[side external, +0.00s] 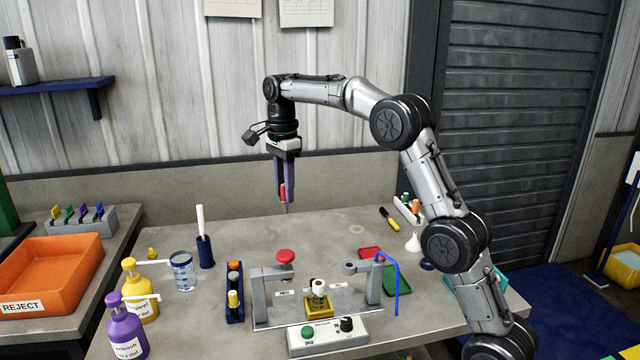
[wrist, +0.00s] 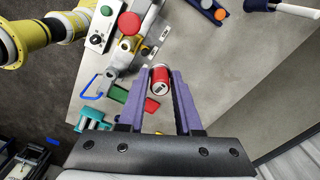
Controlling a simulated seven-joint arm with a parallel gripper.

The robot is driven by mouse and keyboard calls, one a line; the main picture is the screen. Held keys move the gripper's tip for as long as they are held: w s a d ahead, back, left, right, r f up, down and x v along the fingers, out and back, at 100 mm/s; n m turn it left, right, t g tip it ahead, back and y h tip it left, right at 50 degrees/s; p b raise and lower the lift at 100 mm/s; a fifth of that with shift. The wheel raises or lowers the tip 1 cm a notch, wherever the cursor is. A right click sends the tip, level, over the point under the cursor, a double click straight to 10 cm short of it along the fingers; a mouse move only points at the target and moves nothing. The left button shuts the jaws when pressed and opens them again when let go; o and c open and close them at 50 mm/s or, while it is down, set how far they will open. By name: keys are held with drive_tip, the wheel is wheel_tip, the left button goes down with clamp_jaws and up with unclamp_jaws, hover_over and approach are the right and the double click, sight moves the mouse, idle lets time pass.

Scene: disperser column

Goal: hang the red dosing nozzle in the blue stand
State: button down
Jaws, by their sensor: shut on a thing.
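My gripper (side external: 284,198) is shut on the red dosing nozzle (side external: 283,190), high above the back of the bench. The nozzle hangs about upright, with a thin grey tip below the purple fingers. In the wrist view its round red and silver top (wrist: 160,78) shows between the fingers (wrist: 166,92). A narrow dark blue stand (side external: 235,312) is on the bench, in front and to the left of my gripper. It holds an orange piece (side external: 234,265) and a yellow piece (side external: 233,299). In the wrist view, part of this stand shows at the top edge.
A dark blue holder with a white stick (side external: 200,219) stands behind the stand, beside a glass beaker (side external: 182,272). The grey disperser (side external: 259,296) with a red knob (side external: 285,257) stands right of the blue stand. Yellow and purple bottles are at left. The back middle is clear.

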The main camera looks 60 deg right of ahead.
drive_tip(key=w+a+f, duration=0.3)
drive_tip(key=f, duration=0.4)
drive_tip(key=w+a+f+n, duration=0.1)
drive_tip(key=w+a+f, duration=0.2)
drive_tip(key=f, duration=0.4)
drive_tip(key=w+a+f, duration=0.3)
drive_tip(key=w+f, duration=0.1)
drive_tip(key=f, duration=0.3)
drive_tip(key=shift+w+a+n, duration=0.3)
drive_tip(key=shift+a+n, duration=0.1)
drive_tip(key=shift+f, duration=2)
idle(1.2)
idle(0.5)
unclamp_jaws()
idle(0.3)
wheel_tip(320, 180, up, 7)
idle(1.1)
